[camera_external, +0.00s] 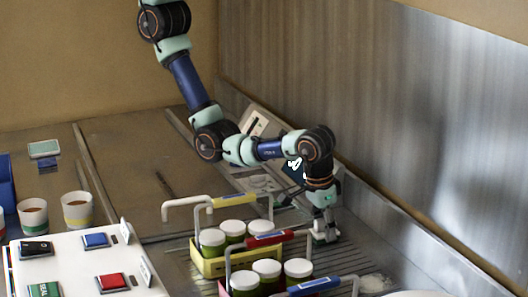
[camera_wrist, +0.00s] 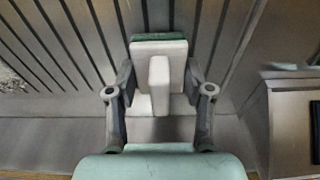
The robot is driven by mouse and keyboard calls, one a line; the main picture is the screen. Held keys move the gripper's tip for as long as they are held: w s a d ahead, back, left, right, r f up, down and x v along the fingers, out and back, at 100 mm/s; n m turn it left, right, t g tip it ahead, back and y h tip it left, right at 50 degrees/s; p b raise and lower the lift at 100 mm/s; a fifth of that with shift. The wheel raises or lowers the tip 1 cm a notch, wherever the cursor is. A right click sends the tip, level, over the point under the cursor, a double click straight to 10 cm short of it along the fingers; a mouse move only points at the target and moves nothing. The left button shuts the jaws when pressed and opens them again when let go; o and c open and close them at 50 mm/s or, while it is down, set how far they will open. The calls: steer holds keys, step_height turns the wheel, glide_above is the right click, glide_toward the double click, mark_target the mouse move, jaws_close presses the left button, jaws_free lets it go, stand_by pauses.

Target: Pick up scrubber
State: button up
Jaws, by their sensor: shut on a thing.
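The scrubber (camera_wrist: 176,48) has a white body with a raised white grip and a dark green pad along its far edge. In the wrist view it sits between the two fingers of my gripper (camera_wrist: 159,82), which are shut on it from both sides. In the external view my gripper (camera_external: 325,226) points down at the ribbed drain surface, just right of the bucket carriers. The scrubber shows there only as a small white patch (camera_external: 326,237) under the gripper. I cannot tell whether it touches the surface.
A blue-handled carrier (camera_external: 322,284) is in front. A metal wall (camera_external: 430,130) rises on the right. A white panel with buttons (camera_external: 75,265) and cups (camera_external: 77,210) are at left.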

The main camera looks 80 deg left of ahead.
step_height(320, 180, up, 10)
steer(key=p, duration=0.3)
steer(key=shift+p, duration=0.4)
